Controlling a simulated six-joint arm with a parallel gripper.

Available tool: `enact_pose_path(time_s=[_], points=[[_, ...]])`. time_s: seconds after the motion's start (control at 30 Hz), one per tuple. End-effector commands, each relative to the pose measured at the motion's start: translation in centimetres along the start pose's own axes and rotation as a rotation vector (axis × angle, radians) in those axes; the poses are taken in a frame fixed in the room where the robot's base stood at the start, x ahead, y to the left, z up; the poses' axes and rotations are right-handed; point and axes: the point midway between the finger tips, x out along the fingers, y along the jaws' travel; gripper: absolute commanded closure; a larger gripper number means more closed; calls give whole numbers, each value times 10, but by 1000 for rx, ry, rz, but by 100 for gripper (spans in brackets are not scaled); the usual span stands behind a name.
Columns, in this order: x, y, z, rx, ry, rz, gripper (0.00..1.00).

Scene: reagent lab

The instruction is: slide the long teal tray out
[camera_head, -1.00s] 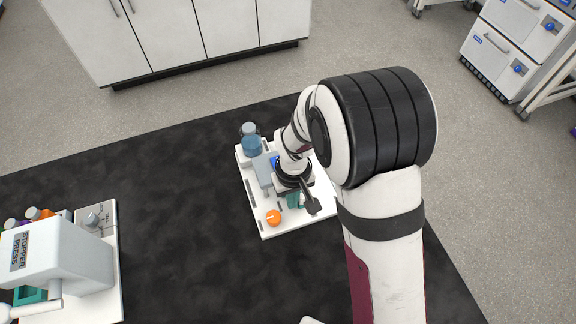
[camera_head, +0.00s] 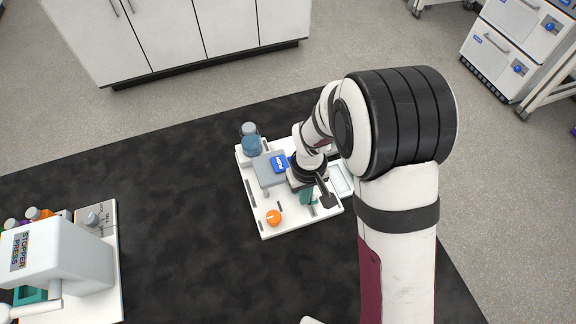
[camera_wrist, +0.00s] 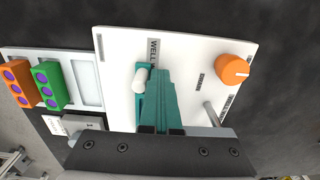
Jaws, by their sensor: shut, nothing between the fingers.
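A teal tray (camera_wrist: 146,108) shows in the middle of the wrist view on a white board (camera_wrist: 121,52), beside a short white rounded post (camera_wrist: 140,79). In the head view it is a small teal patch (camera_head: 308,196) near the board's front right, partly hidden by my wrist. My gripper (camera_wrist: 163,128) is shut and points down at the board, right over the tray area. Nothing is held between the fingers. I cannot tell whether the fingers touch the tray, as its near end is hidden by the gripper body.
An orange knob (camera_head: 273,217) stands at the board's front left. A grey block with a blue label (camera_head: 270,170) and a blue bottle (camera_head: 250,140) are behind it. A pale tray (camera_wrist: 88,80) holding purple-topped orange and green blocks (camera_wrist: 50,86) lies alongside. A stopper press (camera_head: 55,255) stands far left.

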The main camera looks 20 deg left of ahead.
Motion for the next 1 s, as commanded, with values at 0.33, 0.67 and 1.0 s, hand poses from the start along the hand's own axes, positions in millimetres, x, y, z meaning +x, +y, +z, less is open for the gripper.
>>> enact_pose_path(time_s=[0.33,0.67,1.0], points=[[0,18,0,0,0,0,100],[0,23,0,0,0,0,100],[0,32,0,0,1,0,100]])
